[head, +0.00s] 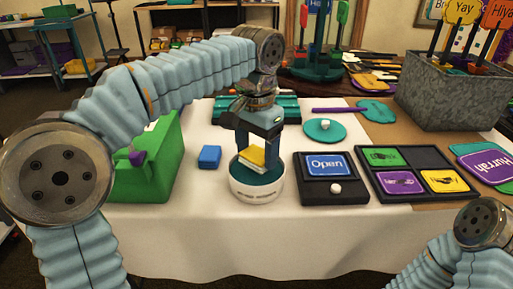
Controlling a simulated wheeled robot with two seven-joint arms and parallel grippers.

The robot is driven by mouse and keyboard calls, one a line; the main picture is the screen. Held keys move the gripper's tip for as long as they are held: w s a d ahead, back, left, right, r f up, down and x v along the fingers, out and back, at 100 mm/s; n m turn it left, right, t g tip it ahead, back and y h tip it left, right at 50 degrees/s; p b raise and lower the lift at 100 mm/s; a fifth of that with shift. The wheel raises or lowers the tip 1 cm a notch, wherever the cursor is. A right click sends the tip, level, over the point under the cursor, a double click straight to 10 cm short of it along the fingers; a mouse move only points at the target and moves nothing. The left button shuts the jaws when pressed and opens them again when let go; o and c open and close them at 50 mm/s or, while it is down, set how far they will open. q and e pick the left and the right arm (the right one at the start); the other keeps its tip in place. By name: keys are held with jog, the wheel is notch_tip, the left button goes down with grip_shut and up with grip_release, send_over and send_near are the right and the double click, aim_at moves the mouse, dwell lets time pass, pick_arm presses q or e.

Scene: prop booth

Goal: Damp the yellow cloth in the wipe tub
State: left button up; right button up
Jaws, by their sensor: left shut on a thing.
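The yellow cloth (252,157) is a small folded pad with a pale edge. My left gripper (257,150) points down and is shut on it. The cloth is at the mouth of the wipe tub (256,190), a round white tub with a teal inside. I cannot tell whether the cloth touches the teal surface. The gripper's fingers hide part of the cloth and the tub's back rim. My right arm shows at the lower right, but its gripper is out of view.
A blue block (209,157) and a green box (155,165) stand left of the tub. A black "Open" sign stand (331,192) and a black tray of coloured cards (419,152) lie to the right. A grey planter (455,92) stands at the back right. The white cloth's front is clear.

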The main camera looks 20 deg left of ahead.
aim_at(256, 154)
pick_arm(q)
jog(key=shift+r, duration=2.65)
